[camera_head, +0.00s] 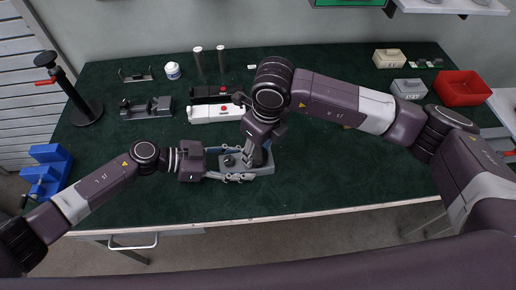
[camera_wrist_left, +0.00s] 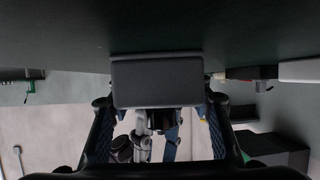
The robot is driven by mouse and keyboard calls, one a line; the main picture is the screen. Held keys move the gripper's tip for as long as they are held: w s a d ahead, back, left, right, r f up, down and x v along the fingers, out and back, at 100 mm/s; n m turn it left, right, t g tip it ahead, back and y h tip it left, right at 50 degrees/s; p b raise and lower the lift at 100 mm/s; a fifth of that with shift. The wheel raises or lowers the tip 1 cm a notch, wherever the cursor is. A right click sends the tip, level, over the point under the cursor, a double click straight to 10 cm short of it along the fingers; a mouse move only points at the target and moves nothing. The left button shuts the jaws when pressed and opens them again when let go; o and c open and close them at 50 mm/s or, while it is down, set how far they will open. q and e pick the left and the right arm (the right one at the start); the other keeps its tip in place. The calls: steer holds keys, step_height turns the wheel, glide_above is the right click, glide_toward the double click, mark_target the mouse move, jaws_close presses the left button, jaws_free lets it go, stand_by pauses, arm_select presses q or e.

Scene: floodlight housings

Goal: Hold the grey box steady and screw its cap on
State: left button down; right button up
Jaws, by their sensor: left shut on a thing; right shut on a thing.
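The grey box (camera_head: 262,170) lies on the dark green table top near the front edge. My left gripper (camera_head: 238,164) reaches it from the left, with its fingers shut on the box's sides. In the left wrist view the box (camera_wrist_left: 157,80) shows as a dark grey block between the two fingers. My right gripper (camera_head: 259,158) comes down from above onto the box's top and is shut. The cap is hidden by the right gripper and wrist, so I cannot tell how it sits on the box.
A blue rack (camera_head: 47,172) is at left. Another grey box (camera_head: 408,89) and a red bin (camera_head: 461,88) are at right.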

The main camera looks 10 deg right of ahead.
steer(key=m, duration=0.4)
steer(key=shift+a+m+h, duration=0.15)
steer(key=shift+m+h, duration=0.15)
steer(key=shift+m, duration=0.1)
steer(key=m, duration=0.3)
steer(key=shift+h, duration=0.3)
steer(key=m+h, duration=0.1)
steer(key=m, duration=0.6)
steer(key=shift+a, duration=0.15)
steer(key=m, duration=0.3)
steer(key=shift+m, duration=0.4)
steer(key=m, duration=0.3)
steer(key=shift+w+m+g+h, duration=0.15)
steer(key=shift+m+g+h, duration=0.15)
steer(key=shift+m+g, duration=0.1)
steer(key=m+g, duration=0.1)
steer(key=m, duration=0.5)
steer(key=shift+w+m, duration=0.1)
steer(key=shift+m, duration=0.3)
steer(key=o, duration=0.9)
